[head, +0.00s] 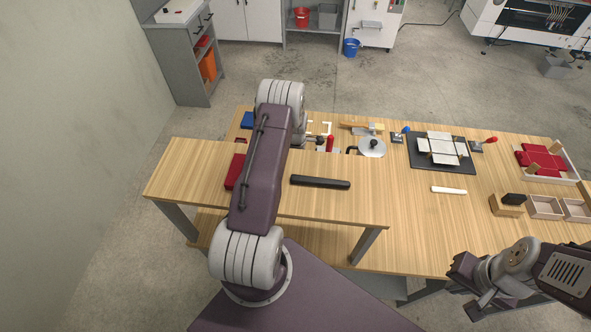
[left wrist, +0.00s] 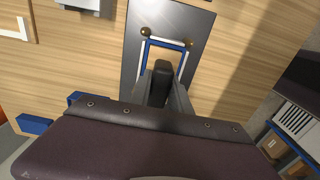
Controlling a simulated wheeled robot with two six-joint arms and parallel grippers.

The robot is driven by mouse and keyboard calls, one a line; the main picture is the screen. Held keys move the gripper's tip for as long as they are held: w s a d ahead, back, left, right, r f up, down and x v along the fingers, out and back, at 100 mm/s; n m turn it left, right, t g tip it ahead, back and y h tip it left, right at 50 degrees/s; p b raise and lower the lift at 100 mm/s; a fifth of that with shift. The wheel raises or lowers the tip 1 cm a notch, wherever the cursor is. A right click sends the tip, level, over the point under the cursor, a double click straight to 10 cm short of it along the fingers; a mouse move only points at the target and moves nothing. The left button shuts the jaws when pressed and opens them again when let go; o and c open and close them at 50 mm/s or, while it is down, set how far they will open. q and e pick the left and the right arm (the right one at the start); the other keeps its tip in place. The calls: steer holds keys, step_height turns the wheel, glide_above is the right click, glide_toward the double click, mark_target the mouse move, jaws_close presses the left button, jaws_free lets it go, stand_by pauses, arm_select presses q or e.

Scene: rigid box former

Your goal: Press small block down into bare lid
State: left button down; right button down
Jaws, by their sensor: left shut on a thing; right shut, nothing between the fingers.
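In the left wrist view my left gripper (left wrist: 163,88) is shut on a small dark block (left wrist: 162,76), seen end-on between the fingers. The block is over or close to a blue-edged frame with pale strips (left wrist: 182,60) on a grey plate (left wrist: 192,22). I cannot tell whether the block touches it, or whether this frame is the bare lid. In the head view my left arm hides most of that gripper and the block. My right gripper (head: 463,279) is shut and empty at the lower right, off the table's front edge.
A black mat (head: 465,163) bears a grey cross-shaped blank (head: 440,146). A red piece (head: 533,157) lies in a tray at the right. A black bar (head: 320,182) and white bar (head: 449,190) lie on the wood. The front right of the table (head: 410,230) is clear.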

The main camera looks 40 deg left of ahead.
arm_select(q)
steer(key=shift+s+d+f, duration=0.1)
steer(key=shift+s, duration=0.05)
steer(key=shift+r+p, duration=0.85)
steer(key=shift+r, duration=0.3)
step_height(320, 180, up, 2)
steer(key=shift+p, duration=0.65)
steer(key=shift+r+p, duration=1.05)
steer(key=shift+r, duration=0.6)
steer(key=shift+w+f, duration=0.1)
steer(key=shift+w, duration=0.1)
steer(key=shift+s, duration=0.15)
